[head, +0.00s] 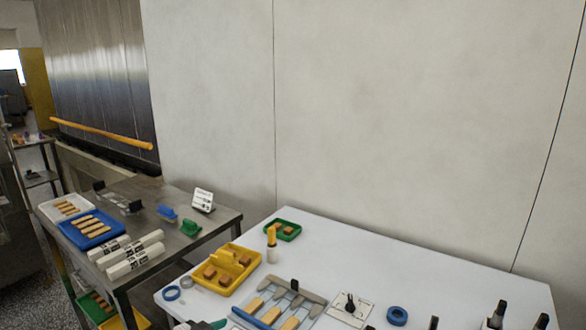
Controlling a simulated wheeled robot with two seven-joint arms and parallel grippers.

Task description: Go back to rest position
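Neither of my grippers can be made out in the head view, and no arm of mine shows clearly. The white work table (365,250) fills the lower right. On it are a yellow tray (251,255) with brown blocks, a small green tray (285,228) with a brown block, and a grey-and-black fixture (293,288) beside several tan bars and a blue bar. Several black upright pieces (497,314) are cut off by the bottom edge at the right; I cannot tell what they belong to.
A steel side table (150,190) at left carries a blue tray (92,243) and a white tray (50,217) of tan bars, plus white labelled rolls (135,262). A blue ring (397,315) lies on the white table. A pale wall (400,110) stands close behind.

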